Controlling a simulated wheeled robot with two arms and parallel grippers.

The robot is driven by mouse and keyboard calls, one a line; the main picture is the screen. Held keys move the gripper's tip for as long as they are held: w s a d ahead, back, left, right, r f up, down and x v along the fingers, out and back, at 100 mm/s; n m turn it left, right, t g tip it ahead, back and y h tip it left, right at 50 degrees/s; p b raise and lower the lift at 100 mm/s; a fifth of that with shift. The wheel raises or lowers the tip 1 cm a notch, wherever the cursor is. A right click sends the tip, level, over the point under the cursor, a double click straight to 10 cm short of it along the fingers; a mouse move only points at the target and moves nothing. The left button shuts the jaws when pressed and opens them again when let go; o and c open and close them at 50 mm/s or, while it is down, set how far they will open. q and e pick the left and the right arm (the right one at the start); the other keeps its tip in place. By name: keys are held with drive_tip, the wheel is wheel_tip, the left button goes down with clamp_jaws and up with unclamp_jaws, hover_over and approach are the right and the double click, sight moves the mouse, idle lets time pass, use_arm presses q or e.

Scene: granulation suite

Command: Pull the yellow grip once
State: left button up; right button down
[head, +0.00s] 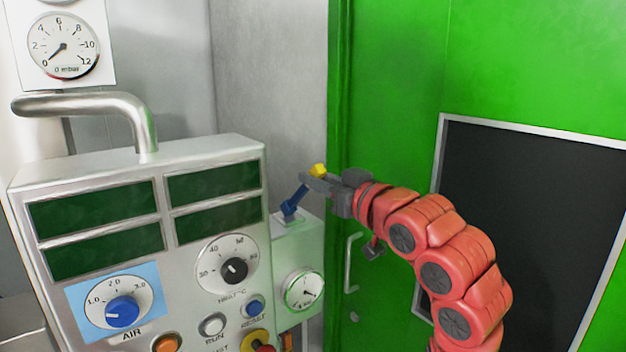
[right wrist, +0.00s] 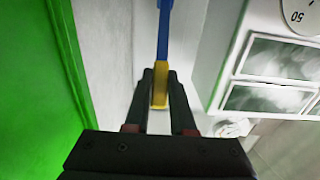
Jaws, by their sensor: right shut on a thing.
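The yellow grip (head: 318,170) is the end of a blue lever (head: 292,203) on a small light box (head: 300,250) beside the control panel. The lever tilts up and to the right. My right gripper (head: 310,182) reaches in from the right and is shut on the yellow grip. In the right wrist view the yellow grip (right wrist: 160,88) sits between the two dark fingers (right wrist: 161,98), with the blue lever (right wrist: 165,30) running away from it. My left gripper is not in view.
The control panel (head: 150,175) with dark displays, knobs and buttons stands to the left. A bent metal pipe (head: 90,104) rises from its top. A green door (head: 400,80) with a dark window (head: 540,220) and a handle (head: 350,262) is behind my right arm. A round gauge (head: 303,291) sits below the lever.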

drive_tip(key=shift+s+d+f+b, duration=0.25)
drive_tip(key=shift+s+f+b, duration=0.1)
drive_tip(key=shift+f+b, duration=0.15)
drive_tip(key=shift+s+d+f+b, duration=0.25)
drive_tip(key=shift+s+f+b, duration=0.15)
drive_tip(key=shift+f, duration=0.2)
